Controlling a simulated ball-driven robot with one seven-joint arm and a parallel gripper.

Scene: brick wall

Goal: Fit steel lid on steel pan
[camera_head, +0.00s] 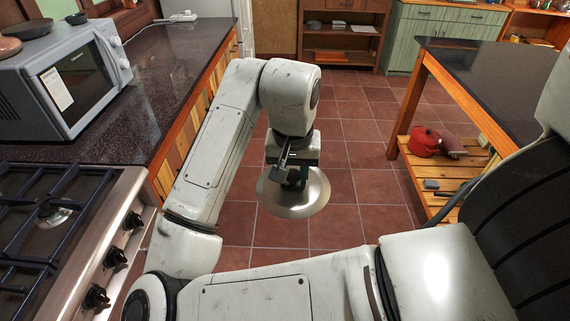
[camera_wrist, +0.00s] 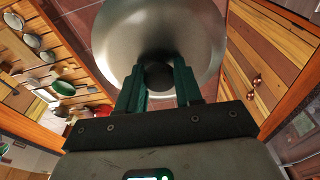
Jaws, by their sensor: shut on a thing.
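The round steel lid (camera_head: 307,202) hangs below my gripper (camera_head: 293,176), above the tiled floor in the head view. My gripper is shut on the lid's dark knob. In the wrist view the lid (camera_wrist: 190,30) fills the upper middle, and the green fingers of my gripper (camera_wrist: 158,80) stand on both sides of the dark round knob. The lid's far edge is cut off there. I cannot make out the steel pan for certain in either view.
A gas stove (camera_head: 75,225) and a dark counter (camera_head: 165,75) with a microwave (camera_head: 65,75) stand at left. A dark-topped table (camera_head: 490,85) is at right; its lower shelf holds a red pot (camera_head: 425,141). Tiled floor (camera_head: 350,110) between them is free.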

